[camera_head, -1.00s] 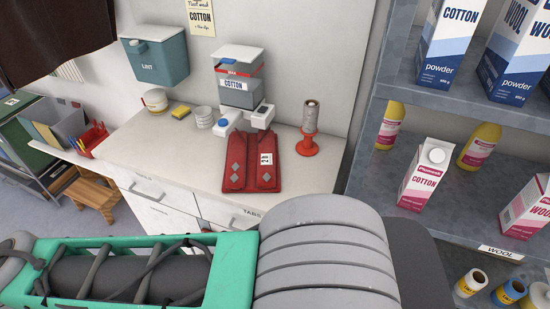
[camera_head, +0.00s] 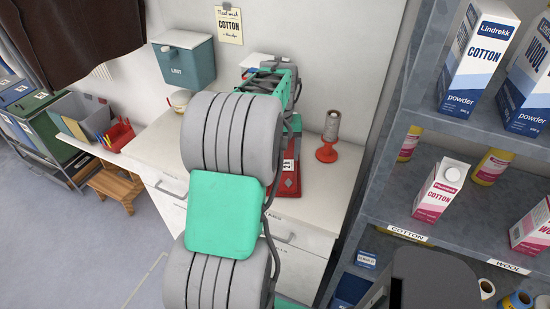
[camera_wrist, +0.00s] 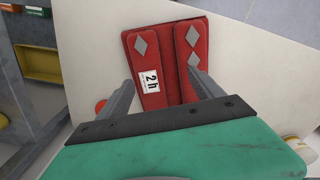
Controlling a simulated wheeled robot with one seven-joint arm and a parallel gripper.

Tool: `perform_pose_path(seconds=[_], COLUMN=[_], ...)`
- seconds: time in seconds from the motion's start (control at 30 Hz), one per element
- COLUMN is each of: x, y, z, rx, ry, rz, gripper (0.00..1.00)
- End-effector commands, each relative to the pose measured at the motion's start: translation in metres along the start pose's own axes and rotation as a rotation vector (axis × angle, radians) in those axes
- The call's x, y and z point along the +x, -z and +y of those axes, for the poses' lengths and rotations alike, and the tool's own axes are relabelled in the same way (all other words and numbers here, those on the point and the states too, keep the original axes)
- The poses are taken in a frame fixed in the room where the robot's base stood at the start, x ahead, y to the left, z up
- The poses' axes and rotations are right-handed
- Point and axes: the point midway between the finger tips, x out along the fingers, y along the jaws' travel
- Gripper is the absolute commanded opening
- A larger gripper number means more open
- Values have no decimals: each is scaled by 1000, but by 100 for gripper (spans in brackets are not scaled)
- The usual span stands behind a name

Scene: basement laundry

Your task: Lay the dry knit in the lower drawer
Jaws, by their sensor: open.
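The folded red knit (camera_head: 289,182) with grey diamonds lies on the white counter (camera_head: 343,167), largely hidden behind my arm in the head view. The wrist view shows the knit (camera_wrist: 176,45) below my gripper, with a white "2 h" tag. My gripper (camera_wrist: 162,77) is open, its two grey fingers spread over the knit's near part with nothing clearly held. I cannot tell whether the fingers touch it. White drawer fronts (camera_head: 300,238) under the counter look shut; my arm covers part of them, and the lower drawer is not clearly visible.
A red stand with a spool (camera_head: 329,136) is right of the knit. A teal lint box (camera_head: 185,60) hangs on the wall. Grey shelves (camera_head: 395,185) with cartons and bottles are close on the right. A wooden stool (camera_head: 116,186) stands left, with open floor (camera_head: 85,245) before it.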

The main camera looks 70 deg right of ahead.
Motion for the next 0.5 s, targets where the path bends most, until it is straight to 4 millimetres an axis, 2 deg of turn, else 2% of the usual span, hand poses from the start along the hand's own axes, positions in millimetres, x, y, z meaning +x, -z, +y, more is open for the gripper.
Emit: perform_pose_path(seconds=[0.03, 0.13, 0.37, 0.5], x=[1, 10, 40, 66], y=[0, 0, -1, 0], z=[19, 33, 31, 29], rx=[33, 57, 56, 56], ry=[2, 3, 3, 3], rz=[-7, -14, -16, -14], gripper=[76, 76, 76, 76])
